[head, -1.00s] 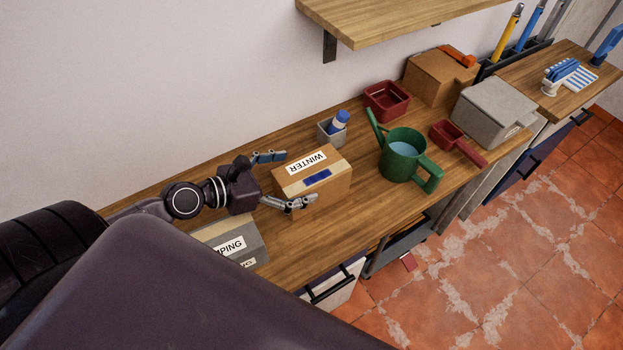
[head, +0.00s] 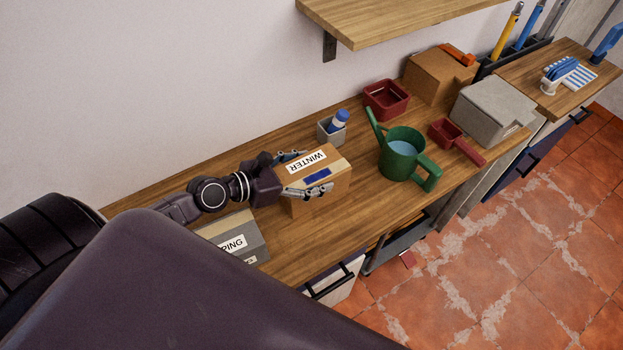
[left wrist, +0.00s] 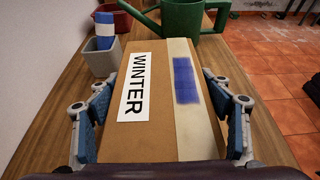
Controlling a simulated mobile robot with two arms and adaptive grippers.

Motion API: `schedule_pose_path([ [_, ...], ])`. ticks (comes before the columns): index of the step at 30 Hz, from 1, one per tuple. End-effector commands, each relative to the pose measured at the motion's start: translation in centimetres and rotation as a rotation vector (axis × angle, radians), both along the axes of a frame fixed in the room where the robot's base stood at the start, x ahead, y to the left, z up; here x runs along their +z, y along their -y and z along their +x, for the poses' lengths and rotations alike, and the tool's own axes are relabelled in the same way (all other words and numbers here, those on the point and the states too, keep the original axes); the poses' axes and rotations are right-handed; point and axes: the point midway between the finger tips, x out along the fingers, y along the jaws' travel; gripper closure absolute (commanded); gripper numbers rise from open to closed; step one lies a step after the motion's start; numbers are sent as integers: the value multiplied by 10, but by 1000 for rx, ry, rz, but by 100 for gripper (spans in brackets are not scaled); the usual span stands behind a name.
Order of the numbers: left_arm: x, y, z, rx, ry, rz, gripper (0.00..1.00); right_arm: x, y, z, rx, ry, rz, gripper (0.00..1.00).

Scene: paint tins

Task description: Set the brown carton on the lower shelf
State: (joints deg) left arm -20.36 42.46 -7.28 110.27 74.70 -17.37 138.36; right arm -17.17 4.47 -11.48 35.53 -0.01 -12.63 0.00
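A brown carton (head: 327,186) with a WINTER label and a blue patch stands on the wooden bench; it fills the middle of the left wrist view (left wrist: 150,130). My left gripper (head: 302,174) reaches it from the left, with one finger along each side. In the left wrist view the blue-padded fingers (left wrist: 162,120) look spread, with a small gap at the right side; contact on the left is unclear. A wooden wall shelf (head: 390,22) is above the bench; only one shelf shows, so I cannot tell whether it is the lower one. My right gripper is out of view.
A grey pot (head: 328,135) holding a blue-and-white tube stands close behind the carton. A green watering can (head: 403,160) is to its right, a grey labelled box (head: 236,240) to its front left. Another brown box (head: 435,78) stands further right. Bare bench lies in front of the carton.

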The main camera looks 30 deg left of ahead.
Motion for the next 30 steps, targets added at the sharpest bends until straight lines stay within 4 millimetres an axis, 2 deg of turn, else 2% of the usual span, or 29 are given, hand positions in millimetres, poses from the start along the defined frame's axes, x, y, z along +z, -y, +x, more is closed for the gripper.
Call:
schedule_pose_path([
  [1, 0, 0, 0, 0, 0, 0, 41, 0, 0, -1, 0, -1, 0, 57],
  [10, 2, 0, 1, 1, 4, -1, 74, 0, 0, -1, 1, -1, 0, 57],
  [16, 3, 0, 1, 1, 4, -1, 74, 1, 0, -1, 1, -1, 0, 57],
  [20, 11, 0, 1, 0, 5, -2, 74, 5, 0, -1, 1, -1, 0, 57],
  [26, 41, 0, 1, 1, 8, -2, 74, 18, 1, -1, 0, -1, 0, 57],
  [30, 75, 1, 1, 0, 9, -2, 74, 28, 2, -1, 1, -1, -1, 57],
])
